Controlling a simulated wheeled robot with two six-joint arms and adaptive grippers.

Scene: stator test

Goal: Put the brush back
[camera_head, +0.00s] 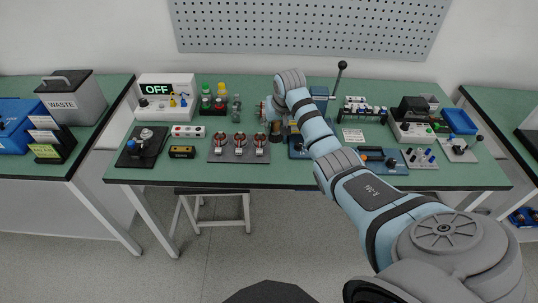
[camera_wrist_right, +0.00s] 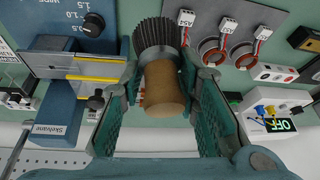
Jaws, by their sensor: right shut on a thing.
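The brush (camera_wrist_right: 163,92) has a tan, wood-like round handle and a dark ribbed or bristled end. It is between the two fingers of my right gripper (camera_wrist_right: 166,78), which is shut on the handle. In the head view my right gripper (camera_head: 268,111) is over the middle of the green bench, behind the stator tray, and the brush (camera_head: 275,131) shows as a small brown and dark shape beside it. I cannot tell whether the brush touches the bench. No place for the brush can be made out. My left gripper is not in view.
A grey tray (camera_head: 239,158) with several copper-wound stators lies in front left of the gripper. Bottles (camera_head: 221,92) and the white OFF box (camera_head: 167,101) stand to the left. A blue Skelvane device (camera_wrist_right: 62,112) is close beside the gripper. Meters and racks fill the right side.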

